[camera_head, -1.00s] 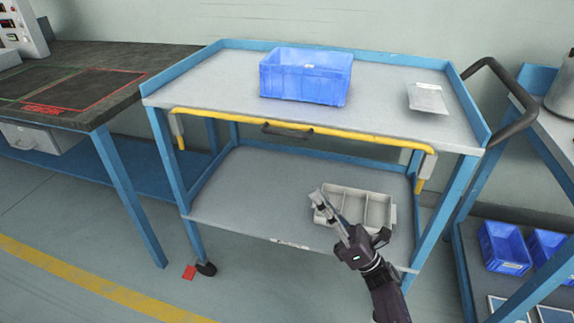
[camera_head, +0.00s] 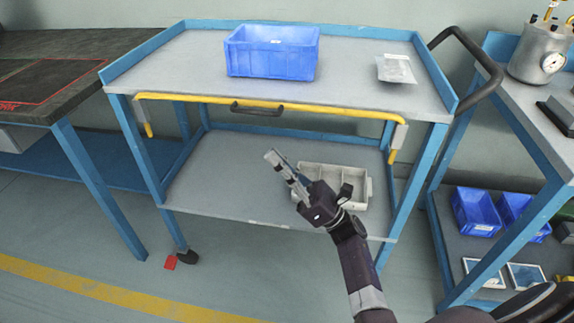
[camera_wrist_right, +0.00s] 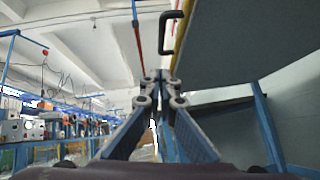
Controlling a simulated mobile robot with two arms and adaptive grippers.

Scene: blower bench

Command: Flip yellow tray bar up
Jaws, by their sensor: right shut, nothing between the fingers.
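The yellow tray bar (camera_head: 335,136) runs along the front edge of the blue cart's top shelf (camera_head: 185,75). Its bent ends hang down at both front corners. A dark handle (camera_head: 257,109) sits at the bar's middle. My right gripper (camera_head: 273,157) is shut and empty, in front of the cart and below the bar in the head view, apart from it. In the right wrist view, my right gripper (camera_wrist_right: 162,76) points upward with its fingertips together, and the dark handle (camera_wrist_right: 168,32) shows above, by the shelf's underside. My left gripper is not in view.
A blue bin (camera_head: 270,60) and a clear packet (camera_head: 395,68) lie on the top shelf. A grey divided tray (camera_head: 350,195) is on the lower shelf behind my right gripper. A dark bench (camera_head: 75,75) stands left; another cart (camera_head: 528,125) stands right.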

